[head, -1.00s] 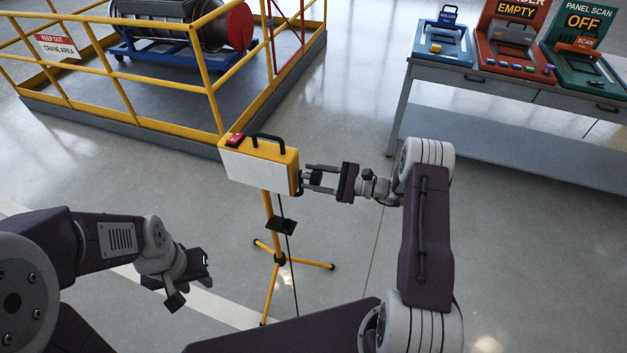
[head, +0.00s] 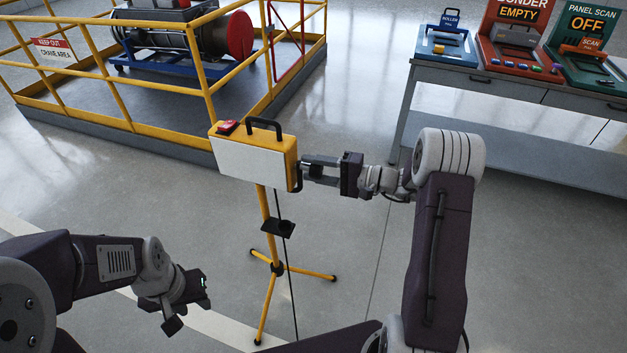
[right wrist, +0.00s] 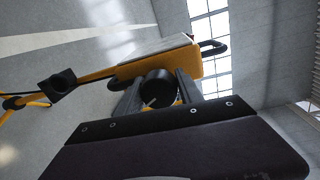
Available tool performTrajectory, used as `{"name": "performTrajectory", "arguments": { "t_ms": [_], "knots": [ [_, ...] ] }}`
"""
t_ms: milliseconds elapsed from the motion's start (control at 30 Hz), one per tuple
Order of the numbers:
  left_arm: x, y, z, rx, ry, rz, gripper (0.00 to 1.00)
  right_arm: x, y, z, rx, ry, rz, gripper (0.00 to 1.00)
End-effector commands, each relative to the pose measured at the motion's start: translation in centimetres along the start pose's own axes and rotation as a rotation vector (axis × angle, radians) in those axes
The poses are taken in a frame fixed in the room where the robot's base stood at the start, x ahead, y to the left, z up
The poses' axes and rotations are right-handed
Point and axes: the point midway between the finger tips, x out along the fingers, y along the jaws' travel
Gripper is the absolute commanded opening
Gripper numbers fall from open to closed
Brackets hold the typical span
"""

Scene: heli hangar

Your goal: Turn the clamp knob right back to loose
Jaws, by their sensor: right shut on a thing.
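The clamp knob (right wrist: 158,90) is a round black knob with a pale mark on its face. It sits at the side of the yellow lamp head (right wrist: 140,67). My right gripper (right wrist: 158,92) has a finger on either side of the knob and is shut on it. In the head view, my right gripper (head: 308,171) meets the right side of the yellow lamp head (head: 291,160); its fingers largely hide the knob there. My left gripper (head: 183,306) is low at the left, away from the lamp; its jaw opening does not show clearly.
The lamp stands on a yellow tripod (head: 272,268) with a black fitting (head: 278,227) and a hanging cable. A yellow railing (head: 205,75) is behind it. A grey bench (head: 500,85) with several coloured stations stands at the back right. Open floor surrounds the tripod.

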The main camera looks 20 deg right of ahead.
Motion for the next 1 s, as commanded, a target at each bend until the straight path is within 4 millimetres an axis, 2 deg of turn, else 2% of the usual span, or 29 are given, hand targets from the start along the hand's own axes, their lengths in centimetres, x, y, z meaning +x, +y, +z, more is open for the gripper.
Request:
{"name": "performTrajectory", "arguments": {
  "t_ms": [33, 300, 500, 733, 1000],
  "knots": [
    [2.1, 0.0, 0.2, 0.0, 0.0, 0.0, 0.36, 0.1, 1.0, 0.0, -0.047, 0.003, -0.001, 0.02],
    [7.6, -0.1, 0.8, 0.0, 0.0, 0.0, 0.36, 0.1, 1.1, 0.0, -0.282, 0.024, -0.002, 0.02],
    [10.8, -0.2, 1.1, 0.0, 0.0, 0.0, 0.36, 0.1, 1.0, 0.0, -0.416, 0.035, -0.002, 0.02],
    [13.1, -0.2, 1.4, 0.0, 0.0, 0.0, 0.36, 0.1, 0.7, 0.1, -0.513, 0.043, -0.001, 0.02],
    [13.9, -0.3, 1.4, 0.0, 0.0, 0.0, 0.36, 0.1, 0.3, 0.1, -0.559, 0.046, 0.0, 0.02]
  ]
}}
